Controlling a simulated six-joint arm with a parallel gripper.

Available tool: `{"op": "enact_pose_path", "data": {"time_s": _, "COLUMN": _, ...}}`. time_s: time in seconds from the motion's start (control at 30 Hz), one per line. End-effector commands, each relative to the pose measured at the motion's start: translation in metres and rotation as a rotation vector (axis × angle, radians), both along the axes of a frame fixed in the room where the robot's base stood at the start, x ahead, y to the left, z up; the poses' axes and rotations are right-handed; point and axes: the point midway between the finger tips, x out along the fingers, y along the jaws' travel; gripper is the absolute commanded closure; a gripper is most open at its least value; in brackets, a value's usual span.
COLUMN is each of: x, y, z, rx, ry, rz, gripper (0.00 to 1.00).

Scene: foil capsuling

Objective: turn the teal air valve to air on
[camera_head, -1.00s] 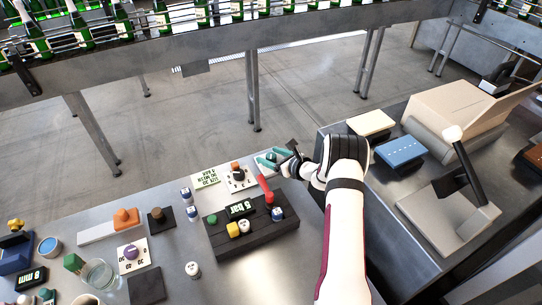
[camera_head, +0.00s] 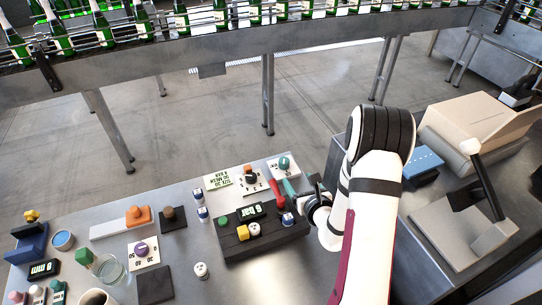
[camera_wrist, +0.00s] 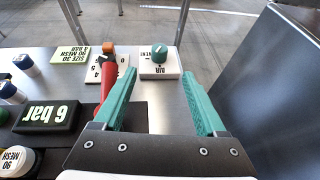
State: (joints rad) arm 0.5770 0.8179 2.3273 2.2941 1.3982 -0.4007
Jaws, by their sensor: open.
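The teal air valve (camera_head: 284,163) is a round knob on a white plate beyond the red lever. In the wrist view the teal knob (camera_wrist: 159,54) stands ahead, between the lines of my fingers, with AIR and VENT lettering on its white plate (camera_wrist: 160,71). A pale mark shows on the knob, but I cannot tell exactly where it points. My gripper (camera_wrist: 156,76) is open and empty, with teal fingers apart, short of the valve and not touching it. In the head view my gripper (camera_head: 302,185) is partly hidden by my arm.
A red lever (camera_wrist: 105,82) stands close by the left finger. The black panel with the 6 bar display (camera_wrist: 48,115) is to the left. An orange-topped knob (camera_wrist: 109,46) sits left of the valve. Bare metal table lies right of the valve.

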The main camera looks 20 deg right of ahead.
Motion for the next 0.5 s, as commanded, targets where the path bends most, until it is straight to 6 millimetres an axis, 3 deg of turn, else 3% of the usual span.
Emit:
{"op": "enact_pose_path", "data": {"time_s": 0.03, "x": -0.002, "y": 0.001, "z": 0.006, "rx": 0.004, "ry": -0.014, "rz": 0.012, "gripper": 0.27}}
{"op": "enact_pose_path", "data": {"time_s": 0.2, "x": 0.043, "y": 0.015, "z": 0.029, "rx": 0.049, "ry": -0.139, "rz": 0.163, "gripper": 0.27}}
{"op": "enact_pose_path", "data": {"time_s": 0.5, "x": 0.102, "y": 0.052, "z": 0.075, "rx": 0.124, "ry": -0.285, "rz": 0.537, "gripper": 0.27}}
